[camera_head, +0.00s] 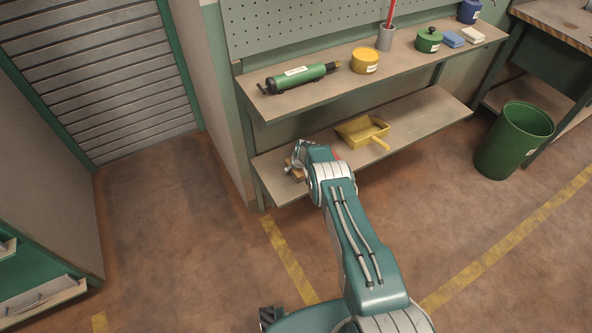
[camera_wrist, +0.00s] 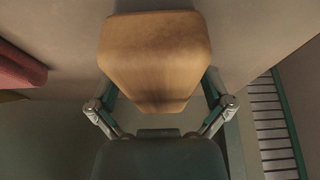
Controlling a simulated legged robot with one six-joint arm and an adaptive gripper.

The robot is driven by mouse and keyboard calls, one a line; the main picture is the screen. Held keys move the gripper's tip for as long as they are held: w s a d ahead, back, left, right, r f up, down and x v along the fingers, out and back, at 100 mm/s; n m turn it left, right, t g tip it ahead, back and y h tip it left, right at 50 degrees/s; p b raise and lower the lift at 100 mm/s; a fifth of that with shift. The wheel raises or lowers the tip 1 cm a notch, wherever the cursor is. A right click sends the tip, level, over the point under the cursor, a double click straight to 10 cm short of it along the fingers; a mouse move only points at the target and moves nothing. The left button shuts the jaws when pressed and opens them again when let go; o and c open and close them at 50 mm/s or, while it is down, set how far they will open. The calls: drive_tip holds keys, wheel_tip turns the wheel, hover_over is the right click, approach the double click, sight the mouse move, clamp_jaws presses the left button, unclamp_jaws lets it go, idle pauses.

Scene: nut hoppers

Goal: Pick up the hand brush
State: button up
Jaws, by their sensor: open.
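The hand brush shows as a wooden body (camera_wrist: 155,55) with a rounded, tapering end, filling the upper middle of the wrist view. In the head view a small brown part of it (camera_head: 293,173) shows at the left end of the lower shelf (camera_head: 420,112), mostly hidden by my arm. My gripper (camera_head: 298,158) is at that shelf end, right at the brush. In the wrist view the fingers of my gripper (camera_wrist: 160,98) are open, one on each side of the wood. I cannot tell whether they touch it. The bristles are not visible.
A yellow dustpan (camera_head: 360,131) lies right of my gripper on the lower shelf. A red object (camera_wrist: 20,68) lies beside the brush. The upper shelf (camera_head: 310,90) overhangs behind, holding a green tool (camera_head: 300,77) and a yellow tub (camera_head: 365,60). A green bin (camera_head: 513,140) stands at right.

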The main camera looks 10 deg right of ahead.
drive_tip(key=shift+f, duration=0.25)
idle(0.3)
drive_tip(key=c, duration=1.3)
drive_tip(key=shift+o, duration=0.2)
